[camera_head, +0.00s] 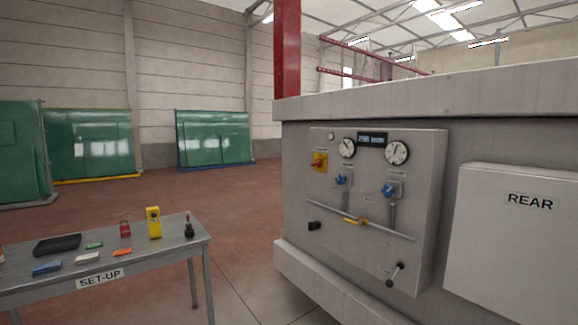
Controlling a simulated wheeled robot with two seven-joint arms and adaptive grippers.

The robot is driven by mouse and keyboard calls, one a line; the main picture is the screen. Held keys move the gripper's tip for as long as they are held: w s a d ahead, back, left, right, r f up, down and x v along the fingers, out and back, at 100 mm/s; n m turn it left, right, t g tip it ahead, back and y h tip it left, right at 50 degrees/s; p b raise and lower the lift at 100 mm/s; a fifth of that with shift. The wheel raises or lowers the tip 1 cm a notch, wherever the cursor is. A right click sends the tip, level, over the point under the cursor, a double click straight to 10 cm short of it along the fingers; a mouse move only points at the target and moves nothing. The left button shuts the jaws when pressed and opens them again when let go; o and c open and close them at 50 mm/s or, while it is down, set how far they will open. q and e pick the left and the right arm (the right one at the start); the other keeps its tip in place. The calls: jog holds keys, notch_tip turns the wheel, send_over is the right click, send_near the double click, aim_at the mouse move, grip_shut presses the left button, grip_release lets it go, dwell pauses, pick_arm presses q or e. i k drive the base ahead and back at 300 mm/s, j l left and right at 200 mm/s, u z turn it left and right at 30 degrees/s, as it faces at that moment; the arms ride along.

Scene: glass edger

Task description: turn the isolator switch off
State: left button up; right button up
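The isolator switch (319,162) appears to be the small red knob on a yellow plate, at the upper left of the grey control panel (345,255) on the machine's side. It is too small to tell which way its knob points. Neither of my grippers shows in the head view.
Two dials (397,153), a lit display (372,139), blue valve handles (389,190), a yellow-handled lever (356,220) and a black-knobbed lever (395,275) share the panel. The SET-UP table (170,257) with small items stands at left. Floor (245,240) between is clear.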

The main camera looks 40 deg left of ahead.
aim_at(318, 164)
jog(key=u, duration=1.1)
